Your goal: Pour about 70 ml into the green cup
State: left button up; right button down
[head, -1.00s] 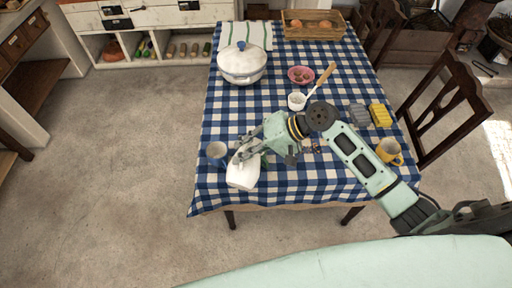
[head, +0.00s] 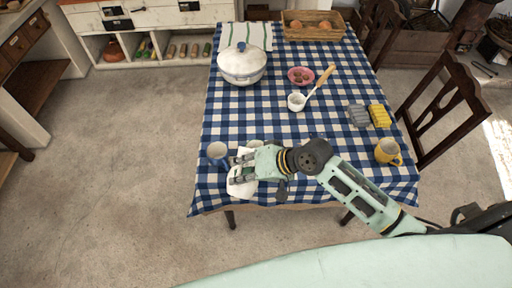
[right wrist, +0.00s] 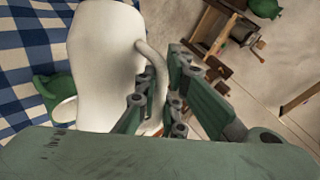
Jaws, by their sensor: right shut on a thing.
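A white jug (head: 238,189) is near the front left of the table. My right gripper (head: 243,168) is shut on its handle, and the jug and handle fill much of the right wrist view (right wrist: 105,65). The jug looks tilted, but its exact angle and any liquid are hard to make out. A green cup (right wrist: 47,88) with a pale inside shows beside the jug in the right wrist view. In the head view a pale cup rim (head: 255,143) shows just behind the gripper, and the rest is hidden. My left gripper is not in view.
A blue cup (head: 217,154) stands left of the gripper on the checked tablecloth (head: 330,95). A yellow mug (head: 388,151) stands at the right edge.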

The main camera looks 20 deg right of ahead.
jog(key=shift+a+f, duration=0.15)
jog(key=shift+f, duration=0.35)
jog(key=shift+s+t, duration=0.15)
jog(key=shift+t, duration=0.15)
jog(key=shift+f, duration=0.1)
dwell(1.2)
